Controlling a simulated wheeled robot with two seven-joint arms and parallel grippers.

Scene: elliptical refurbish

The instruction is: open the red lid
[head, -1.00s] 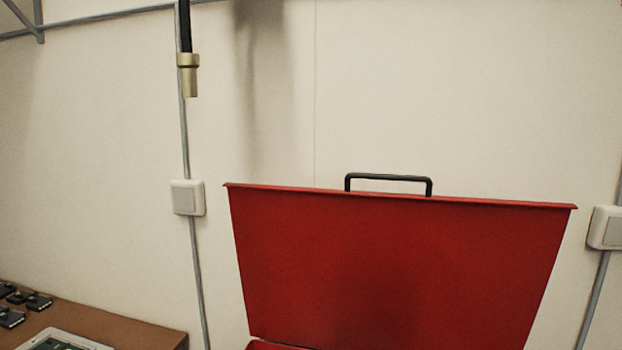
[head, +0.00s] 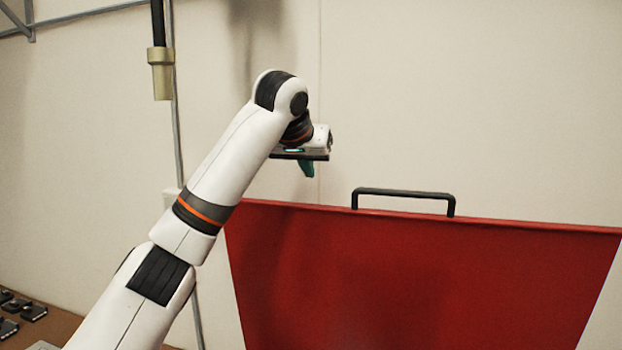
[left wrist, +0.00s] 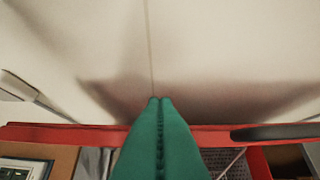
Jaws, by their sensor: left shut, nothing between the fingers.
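The red lid (head: 400,275) stands raised, close to upright, in front of the wall in the head view. Its black handle (head: 404,193) sits on the top edge. My left gripper (head: 306,169) is above the lid's top edge, left of the handle and apart from it. In the left wrist view its green fingers (left wrist: 160,101) are together with nothing between them. The lid's red edge (left wrist: 85,135) crosses that view behind the fingers, and the dark handle (left wrist: 280,131) shows at the right. My right gripper is not in view.
A brown table (head: 45,328) with small dark items is at the lower left. A hanging hose with a brass-coloured end (head: 160,75) is at the upper left. The pale wall (head: 480,100) lies behind the lid. The space above the handle is free.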

